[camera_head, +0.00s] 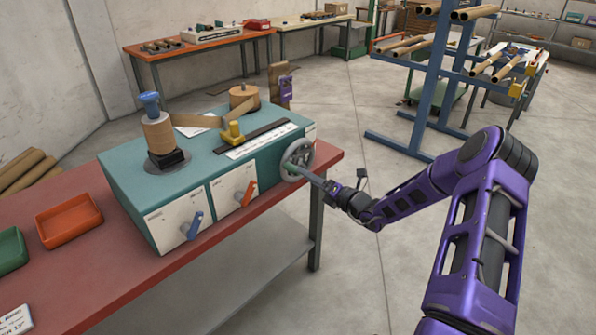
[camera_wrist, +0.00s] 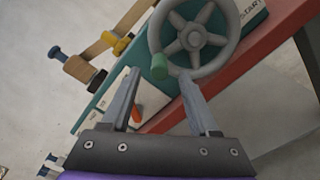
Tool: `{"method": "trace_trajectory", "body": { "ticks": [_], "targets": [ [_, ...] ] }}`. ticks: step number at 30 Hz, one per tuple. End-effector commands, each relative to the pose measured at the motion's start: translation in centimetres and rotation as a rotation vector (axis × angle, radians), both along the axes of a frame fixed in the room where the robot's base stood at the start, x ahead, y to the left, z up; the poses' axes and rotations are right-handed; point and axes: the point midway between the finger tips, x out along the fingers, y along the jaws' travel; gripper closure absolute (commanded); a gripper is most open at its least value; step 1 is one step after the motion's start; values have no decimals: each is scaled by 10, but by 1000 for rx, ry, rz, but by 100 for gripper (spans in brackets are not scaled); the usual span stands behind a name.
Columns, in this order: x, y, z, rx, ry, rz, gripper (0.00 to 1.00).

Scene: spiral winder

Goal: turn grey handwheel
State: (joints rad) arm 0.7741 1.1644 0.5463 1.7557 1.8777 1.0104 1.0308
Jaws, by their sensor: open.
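The grey handwheel (camera_head: 299,157) is on the right end of the front of the teal winder. It has a round rim, spokes and a green handle. In the wrist view the handwheel (camera_wrist: 194,39) fills the upper middle, with its green handle (camera_wrist: 159,67) at the lower left of the rim. My gripper (camera_wrist: 160,71) is open, and the handle shows between its two fingertips. In the head view my gripper (camera_head: 318,181) reaches in from the right, close to the wheel. I cannot tell whether the fingers touch the handle.
The winder (camera_head: 129,183) stands on a red-topped bench (camera_head: 100,262). Its front has a blue lever (camera_head: 194,225) and an orange lever (camera_head: 247,193), left of the wheel. A yellow knob (camera_head: 233,133) and paper rolls are on top. The floor right of the bench is open.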

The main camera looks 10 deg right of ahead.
Motion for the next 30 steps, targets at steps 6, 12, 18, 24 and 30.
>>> {"method": "trace_trajectory", "body": {
  "ticks": [6,12,18,24,30],
  "targets": [
    [-45,-34,0,0,2,-3,39],
    [-77,-56,0,0,0,-1,39],
    [-92,-67,0,0,-1,1,39],
    [-95,-69,0,0,-1,1,39],
    [-94,-68,0,0,0,0,39]
  ]
}}
